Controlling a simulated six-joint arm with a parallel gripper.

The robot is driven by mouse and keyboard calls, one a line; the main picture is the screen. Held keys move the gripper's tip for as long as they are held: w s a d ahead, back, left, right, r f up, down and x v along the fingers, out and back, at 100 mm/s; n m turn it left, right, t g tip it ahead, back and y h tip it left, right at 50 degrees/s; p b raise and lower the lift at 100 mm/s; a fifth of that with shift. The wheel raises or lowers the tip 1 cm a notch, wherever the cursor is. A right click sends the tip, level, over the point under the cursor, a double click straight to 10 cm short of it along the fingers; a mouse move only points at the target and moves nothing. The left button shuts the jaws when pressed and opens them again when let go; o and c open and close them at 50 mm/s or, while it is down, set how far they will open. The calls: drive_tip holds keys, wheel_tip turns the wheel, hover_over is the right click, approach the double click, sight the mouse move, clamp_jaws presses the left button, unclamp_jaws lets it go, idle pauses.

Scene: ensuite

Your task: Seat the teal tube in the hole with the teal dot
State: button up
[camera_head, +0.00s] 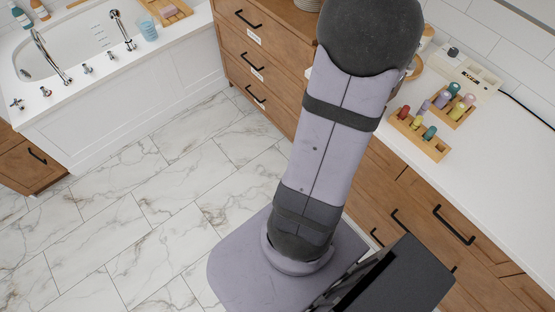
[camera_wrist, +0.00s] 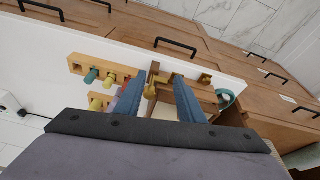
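A teal tube (camera_head: 430,132) stands in the near wooden rack (camera_head: 418,142), at its right end, beside a yellow and a red tube. Another teal-green top (camera_head: 454,89) shows in the far rack (camera_head: 441,111). In the wrist view a teal tube (camera_wrist: 92,75) sits in a wooden rack (camera_wrist: 75,63), left of my gripper (camera_wrist: 156,78). The two blue fingers are wide apart. A small yellowish thing and a wooden thing show between them; I see nothing gripped. My gripper is hidden in the head view. I cannot make out a teal dot.
The racks stand on a white counter (camera_head: 500,170) above wooden drawers. A pale device (camera_head: 468,72) with a cable is against the tiled wall. In the wrist view a teal mug-like ring (camera_wrist: 226,97) lies right of my fingers.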

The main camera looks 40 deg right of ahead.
drive_tip(key=w+a+f+n+y, duration=0.1)
drive_tip(key=w+a+n, duration=0.35)
drive_tip(key=a, duration=0.65)
drive_tip(key=w+a+f+n+y, duration=0.1)
drive_tip(key=w+a+n, duration=0.4)
drive_tip(key=a, duration=0.6)
drive_tip(key=s+a+f+n, duration=0.1)
drive_tip(key=s+a+n, duration=0.1)
drive_tip(key=a, duration=0.7)
drive_tip(key=s+a+n+y, duration=0.1)
drive_tip(key=a+n, duration=0.4)
drive_tip(key=a, duration=0.4)
drive_tip(key=shift+s+a+f, duration=0.15)
drive_tip(key=shift+s+f, duration=0.25)
